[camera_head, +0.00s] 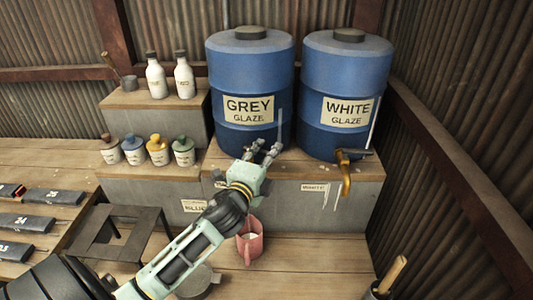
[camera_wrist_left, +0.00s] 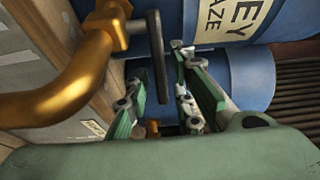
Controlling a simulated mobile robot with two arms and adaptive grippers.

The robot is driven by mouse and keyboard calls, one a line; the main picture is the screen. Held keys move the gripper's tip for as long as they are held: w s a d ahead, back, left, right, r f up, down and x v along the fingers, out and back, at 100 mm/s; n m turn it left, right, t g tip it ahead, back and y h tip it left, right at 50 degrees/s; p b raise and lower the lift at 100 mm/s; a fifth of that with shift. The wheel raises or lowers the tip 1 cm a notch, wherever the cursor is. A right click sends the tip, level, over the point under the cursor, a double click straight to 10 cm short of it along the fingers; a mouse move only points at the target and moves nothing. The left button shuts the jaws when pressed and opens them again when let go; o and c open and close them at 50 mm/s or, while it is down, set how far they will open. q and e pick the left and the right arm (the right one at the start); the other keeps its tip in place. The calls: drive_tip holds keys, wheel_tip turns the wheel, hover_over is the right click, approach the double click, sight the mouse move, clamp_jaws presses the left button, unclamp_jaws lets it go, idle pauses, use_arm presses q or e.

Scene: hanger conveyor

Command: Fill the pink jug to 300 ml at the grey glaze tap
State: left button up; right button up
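The pink jug (camera_head: 250,242) stands upright on the wooden bench below the grey glaze drum (camera_head: 240,75), partly hidden by my left arm. Something pale shows inside it, but its level cannot be read. My left gripper (camera_head: 262,151) is at the drum's lower front and hides the grey tap in the head view. In the left wrist view the brass tap (camera_wrist_left: 72,85) fills the left side. Its dark lever (camera_wrist_left: 158,60) reaches between the spread fingers of my left gripper (camera_wrist_left: 155,80). Contact with the lever cannot be told. My right gripper is out of view.
The white glaze drum (camera_head: 346,85) with its brass tap (camera_head: 346,172) stands to the right. Small glaze pots (camera_head: 158,150) and white bottles (camera_head: 184,75) are at the left. A dark metal stand (camera_head: 105,245) is left of my arm. Bare bench lies right of the jug.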

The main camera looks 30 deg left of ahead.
use_arm(q)
drive_tip(key=v, duration=1.2)
idle(6.5)
